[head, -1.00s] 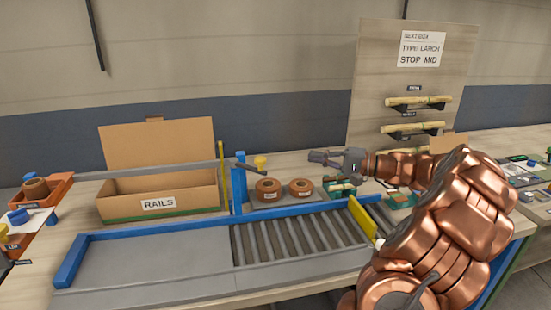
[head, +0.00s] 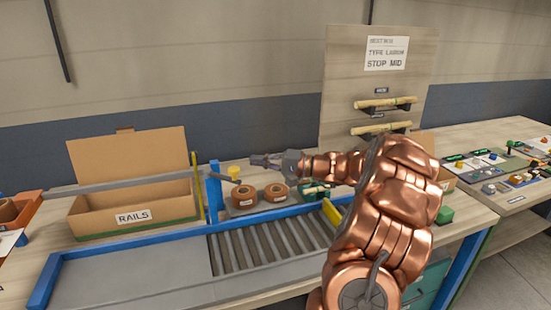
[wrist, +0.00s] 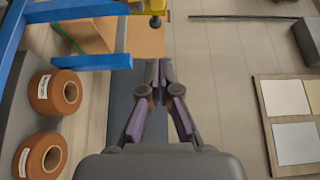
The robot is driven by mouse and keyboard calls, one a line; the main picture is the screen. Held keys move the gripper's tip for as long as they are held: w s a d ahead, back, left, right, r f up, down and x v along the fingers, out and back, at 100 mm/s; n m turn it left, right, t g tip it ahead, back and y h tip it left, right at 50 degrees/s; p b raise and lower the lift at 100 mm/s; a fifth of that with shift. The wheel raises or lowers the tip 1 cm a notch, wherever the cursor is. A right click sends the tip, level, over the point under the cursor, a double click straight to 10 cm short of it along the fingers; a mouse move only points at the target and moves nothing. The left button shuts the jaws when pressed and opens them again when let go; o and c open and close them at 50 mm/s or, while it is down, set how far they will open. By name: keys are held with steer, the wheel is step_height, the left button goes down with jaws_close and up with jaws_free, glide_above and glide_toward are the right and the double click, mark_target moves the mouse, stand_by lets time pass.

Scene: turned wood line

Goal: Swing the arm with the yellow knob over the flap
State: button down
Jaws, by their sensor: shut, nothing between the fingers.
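The yellow knob (head: 234,171) stands behind the top of a blue post (head: 214,192), near a short dark rod. In the wrist view a yellow piece (wrist: 166,15) shows at the top edge, beside a dark ball. A cardboard box marked RAILS (head: 85,222) has its back flap (head: 128,152) raised upright. A long grey bar (head: 130,183) runs across the box opening. My gripper (head: 254,160) is just right of the knob in the head view, shut and empty. In the wrist view my gripper (wrist: 159,66) points toward the knob, apart from it.
Two brown rolls (head: 243,198) stand just below my gripper in the head view. A roller conveyor (head: 265,245) with blue rails lies in front. A wooden board (head: 340,95) with pegged dowels rises behind my arm. Small parts lie on the right table.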

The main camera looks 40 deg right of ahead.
steer(key=shift+s+a+p, duration=0.2)
steer(key=shift+a+p, duration=0.15)
steer(key=shift+a, duration=0.75)
steer(key=shift+s+a+p, duration=0.2)
steer(key=shift+a+p, duration=0.1)
steer(key=shift+a, duration=0.75)
steer(key=shift+s+a+m+t+h+b, duration=0.25)
steer(key=shift+m+t+h+b, duration=0.35)
steer(key=shift+b, duration=1.1)
